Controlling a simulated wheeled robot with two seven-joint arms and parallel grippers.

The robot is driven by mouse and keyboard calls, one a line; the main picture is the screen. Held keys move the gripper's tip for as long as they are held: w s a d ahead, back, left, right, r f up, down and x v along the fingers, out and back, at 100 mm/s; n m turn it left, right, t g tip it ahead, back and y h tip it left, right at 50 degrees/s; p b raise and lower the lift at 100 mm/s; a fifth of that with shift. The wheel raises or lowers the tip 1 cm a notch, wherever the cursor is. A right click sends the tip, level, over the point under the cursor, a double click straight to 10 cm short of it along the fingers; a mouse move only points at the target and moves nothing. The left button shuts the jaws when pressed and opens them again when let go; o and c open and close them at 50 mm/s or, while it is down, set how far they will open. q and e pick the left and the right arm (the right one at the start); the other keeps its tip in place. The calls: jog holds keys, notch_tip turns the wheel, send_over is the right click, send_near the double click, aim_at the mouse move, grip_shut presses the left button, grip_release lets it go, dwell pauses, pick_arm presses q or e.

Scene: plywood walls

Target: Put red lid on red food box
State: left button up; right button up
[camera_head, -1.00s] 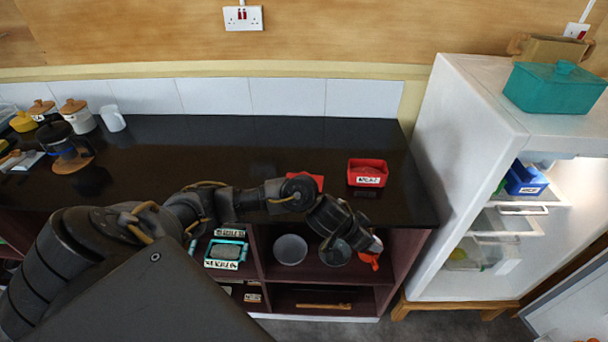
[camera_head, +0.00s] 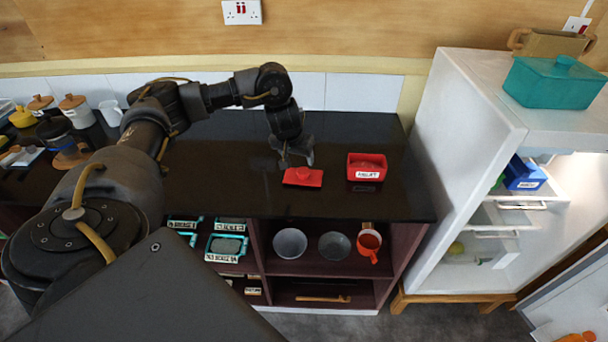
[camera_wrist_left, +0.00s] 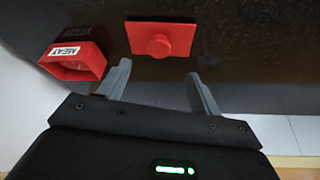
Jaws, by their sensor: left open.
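The red lid (camera_head: 303,177) lies flat on the black worktop, its round knob facing up. The red food box (camera_head: 366,167) stands just right of the lid, open at the top, with a white label reading MEAT. My left gripper (camera_head: 296,157) is open and empty, above the worktop just behind the lid. In the left wrist view the lid (camera_wrist_left: 160,39) lies ahead of the two spread fingers (camera_wrist_left: 156,82), its knob between their lines. The box (camera_wrist_left: 73,60) shows to the left there. My right gripper is in neither view.
A white fridge (camera_head: 465,150) stands open at the right, with a teal lidded box (camera_head: 554,84) on top. Shelves below the worktop hold bowls (camera_head: 290,243) and an orange mug (camera_head: 368,243). Jars (camera_head: 77,111) and a white mug (camera_head: 111,112) stand at the back left. The worktop behind the box is clear.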

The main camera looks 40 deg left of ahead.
pick_arm(q)
jog(key=b, duration=0.2)
send_over(303, 171)
jog(key=s, duration=0.3)
jog(key=f, duration=0.4)
jog(key=shift+w+d+f, duration=0.2)
jog(key=shift+d+f, duration=0.15)
jog(key=shift+f, duration=0.05)
jog(key=shift+w+x, duration=0.15)
jog(key=shift+x, duration=1.15)
jog(key=shift+w+x, duration=0.1)
jog(key=shift+x, duration=1.25)
jog(key=shift+r, duration=0.15)
jog(key=c, duration=1)
jog(key=shift+c, duration=0.2)
